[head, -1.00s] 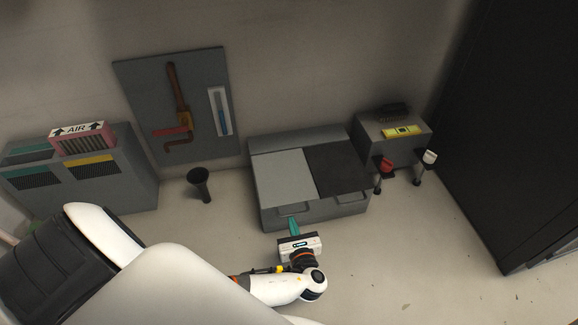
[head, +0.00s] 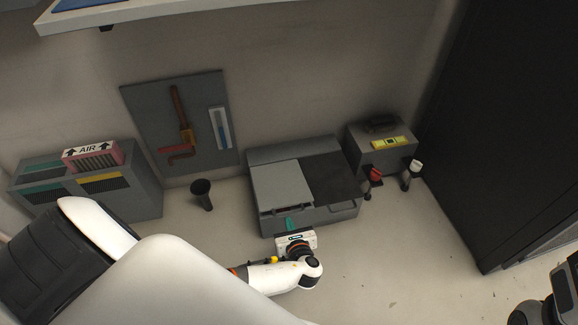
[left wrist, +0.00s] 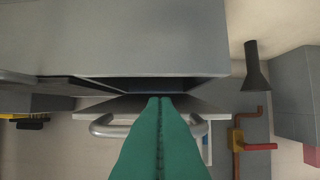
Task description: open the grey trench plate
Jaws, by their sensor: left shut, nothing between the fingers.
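The grey trench plate (head: 281,184) is the light grey left-hand cover on a low grey box (head: 337,215) by the wall. Its front edge stands slightly up, with a narrow dark gap below. My left gripper (head: 290,224) is at the front of the box, its teal fingers shut and empty. In the left wrist view the closed fingers (left wrist: 160,100) point at the dark gap (left wrist: 150,86) by the plate's edge. A bar handle (left wrist: 103,128) shows on both sides of them; the fingers hide its middle, so contact is unclear. My right gripper is not seen.
A dark cover (head: 332,175) lies beside the plate. A black funnel-like stand (head: 202,193) is left of the box. A grey case (head: 383,155) with red and white knobbed parts is right. A black cabinet (head: 490,130) bounds the right. Floor in front is mostly clear.

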